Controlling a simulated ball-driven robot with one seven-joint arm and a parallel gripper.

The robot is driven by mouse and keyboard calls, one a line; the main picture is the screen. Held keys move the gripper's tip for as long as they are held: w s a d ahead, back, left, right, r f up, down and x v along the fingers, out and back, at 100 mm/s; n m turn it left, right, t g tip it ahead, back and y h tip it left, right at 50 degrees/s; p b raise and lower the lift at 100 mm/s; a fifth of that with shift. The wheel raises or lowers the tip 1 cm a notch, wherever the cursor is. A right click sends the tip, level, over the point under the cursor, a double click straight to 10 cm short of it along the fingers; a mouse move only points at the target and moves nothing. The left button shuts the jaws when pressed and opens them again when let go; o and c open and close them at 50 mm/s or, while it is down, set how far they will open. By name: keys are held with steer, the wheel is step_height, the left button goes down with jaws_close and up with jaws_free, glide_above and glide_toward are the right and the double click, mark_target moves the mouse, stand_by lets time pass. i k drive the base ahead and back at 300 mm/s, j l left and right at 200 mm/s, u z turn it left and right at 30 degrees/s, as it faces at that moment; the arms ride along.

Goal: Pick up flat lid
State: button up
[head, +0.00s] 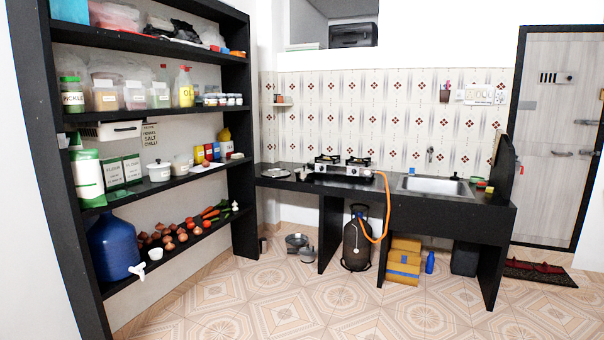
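A thin, flat grey disc (275,173) lies on the left end of the black counter (440,186), left of the stove; it may be the flat lid, but it is too small to tell for sure. A white pot (159,171) with its own lid stands on the middle shelf at the left. My gripper is not in view.
A black shelf rack (170,187) with jars and vegetables fills the left. A two-burner stove (343,168) and a sink (435,186) are on the counter. Metal pots (297,241), a gas cylinder (356,243) with an orange hose, and boxes (403,262) stand below. The front floor is clear.

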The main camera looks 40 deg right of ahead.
mark_target(304, 171)
steer(key=i+l+z, duration=0.7)
steer(key=i+z, duration=0.55)
steer(key=i, duration=1.7)
steer(key=i+l+u, duration=0.1)
steer(key=i+u, duration=0.25)
steer(key=i, duration=0.2)
steer(key=i+l+u, duration=0.35)
steer(key=i, duration=0.15)
steer(key=i+l+u, duration=0.35)
steer(key=i, duration=0.15)
